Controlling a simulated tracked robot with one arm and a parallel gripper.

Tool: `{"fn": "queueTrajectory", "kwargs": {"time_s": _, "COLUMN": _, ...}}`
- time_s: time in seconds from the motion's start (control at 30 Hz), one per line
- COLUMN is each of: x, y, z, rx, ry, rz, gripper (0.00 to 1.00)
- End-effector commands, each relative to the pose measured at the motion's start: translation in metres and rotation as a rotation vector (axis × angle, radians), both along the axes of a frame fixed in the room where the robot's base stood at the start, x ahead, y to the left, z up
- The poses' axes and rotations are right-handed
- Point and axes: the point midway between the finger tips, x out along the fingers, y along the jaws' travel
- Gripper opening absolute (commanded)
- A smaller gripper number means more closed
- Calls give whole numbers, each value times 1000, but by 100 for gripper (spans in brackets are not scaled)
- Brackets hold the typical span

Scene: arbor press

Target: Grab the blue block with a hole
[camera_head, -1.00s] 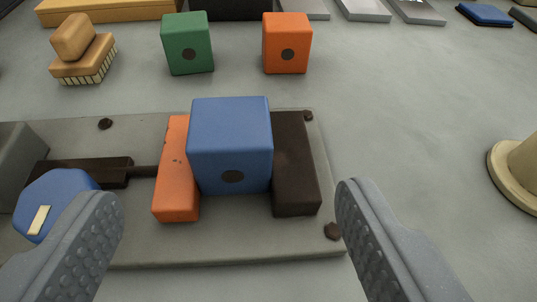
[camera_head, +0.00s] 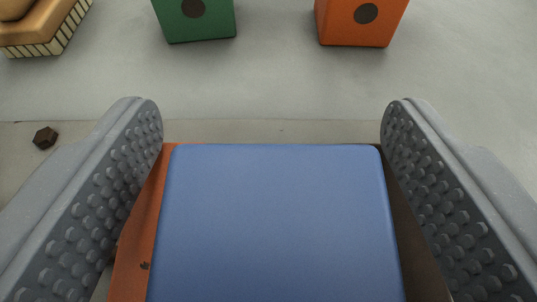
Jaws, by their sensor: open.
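The blue block (camera_head: 278,225) fills the lower middle of the view, seen from above. Its face with the hole is out of sight now. My gripper (camera_head: 271,115) is open, with one studded finger on each side of the block. No contact with the block is visible.
A green block (camera_head: 200,22) and an orange block (camera_head: 360,22), each with a dark hole, stand beyond on the grey table. A brush (camera_head: 42,28) lies at the top left. A dark bolt (camera_head: 45,138) shows at the left. The table between is clear.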

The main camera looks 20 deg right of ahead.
Motion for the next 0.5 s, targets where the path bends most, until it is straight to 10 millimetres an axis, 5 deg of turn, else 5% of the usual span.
{"fn": "queueTrajectory", "kwargs": {"time_s": 0.3, "x": 4, "y": -2, "z": -2, "rx": 0, "ry": 0, "rz": -1, "gripper": 69}}
{"fn": "queueTrajectory", "kwargs": {"time_s": 0.5, "x": 4, "y": -2, "z": -1, "rx": 0, "ry": 0, "rz": -1, "gripper": 16}}
